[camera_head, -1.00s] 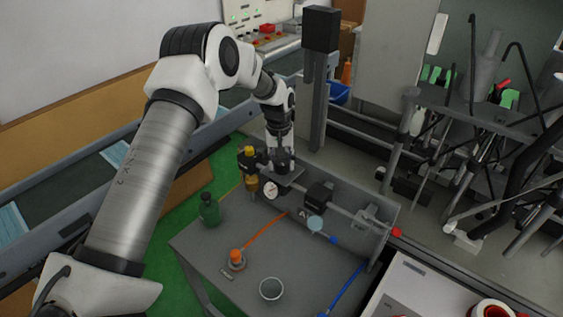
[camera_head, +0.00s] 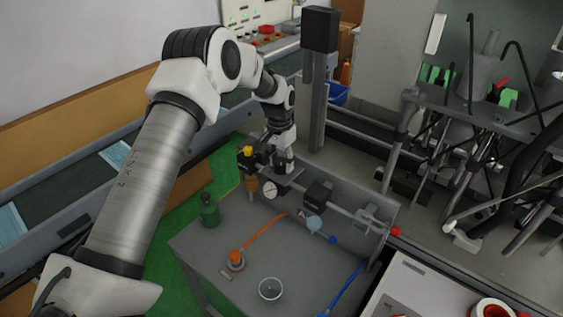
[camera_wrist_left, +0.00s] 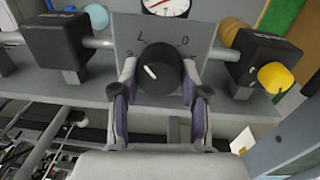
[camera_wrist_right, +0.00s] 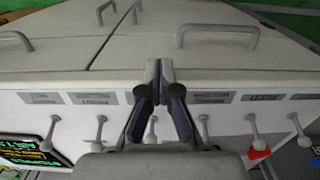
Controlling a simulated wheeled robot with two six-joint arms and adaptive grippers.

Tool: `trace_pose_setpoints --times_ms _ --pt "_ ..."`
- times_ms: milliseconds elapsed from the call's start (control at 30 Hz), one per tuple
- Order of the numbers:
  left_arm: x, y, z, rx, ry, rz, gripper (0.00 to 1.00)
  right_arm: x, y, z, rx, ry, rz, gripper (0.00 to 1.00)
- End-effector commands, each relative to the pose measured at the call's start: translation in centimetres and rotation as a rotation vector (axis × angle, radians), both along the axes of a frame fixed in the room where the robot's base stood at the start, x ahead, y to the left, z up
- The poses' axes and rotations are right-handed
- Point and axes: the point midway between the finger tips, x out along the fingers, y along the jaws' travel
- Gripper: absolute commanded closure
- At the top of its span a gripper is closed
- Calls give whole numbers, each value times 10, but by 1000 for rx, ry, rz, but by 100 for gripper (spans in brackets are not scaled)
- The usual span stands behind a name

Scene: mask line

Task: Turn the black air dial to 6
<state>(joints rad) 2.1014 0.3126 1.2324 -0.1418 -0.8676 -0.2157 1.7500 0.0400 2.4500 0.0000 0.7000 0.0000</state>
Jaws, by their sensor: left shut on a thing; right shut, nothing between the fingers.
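The black air dial (camera_wrist_left: 160,69) is a round knob on a grey plate (camera_wrist_left: 208,52) in the left wrist view. A white pointer line on it points toward the picture's left. Printed marks show around it, among them a 0 to the upper right; the others are hard to read. My left gripper (camera_wrist_left: 160,78) is shut on the dial, one finger on each side. In the head view the left gripper (camera_head: 281,165) is at the back of the grey bench, hiding the dial. My right gripper (camera_wrist_right: 163,72) is shut and empty before a white cabinet.
A white-faced gauge (camera_head: 270,189) is close by the plate. A yellow-topped amber part (camera_head: 250,171) and a black block (camera_head: 318,194) flank it on the pipe. A green bottle (camera_head: 209,210), orange hose (camera_head: 265,231) and glass bowl (camera_head: 270,290) are on the bench (camera_head: 210,245).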

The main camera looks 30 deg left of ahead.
Motion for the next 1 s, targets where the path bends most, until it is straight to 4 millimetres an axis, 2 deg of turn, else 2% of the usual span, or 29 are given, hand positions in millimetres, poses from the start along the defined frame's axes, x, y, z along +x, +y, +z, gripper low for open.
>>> trace_pose_setpoints --times_ms 467,500,533,567,867,1000 --pt "0 0 0 1 0 -21 90 0 0 0 0 0 0 100" --pt "0 0 0 1 0 -21 45 0 0 0 0 0 0 100" --pt "0 0 0 1 0 -21 34 0 0 0 0 0 0 100" --pt "0 0 0 1 0 -21 31 0 0 0 0 0 0 100" --pt "0 0 1 1 0 -19 31 0 0 0 0 0 0 100" --pt "1 1 16 1 -2 -20 31 0 0 0 0 0 0 100"
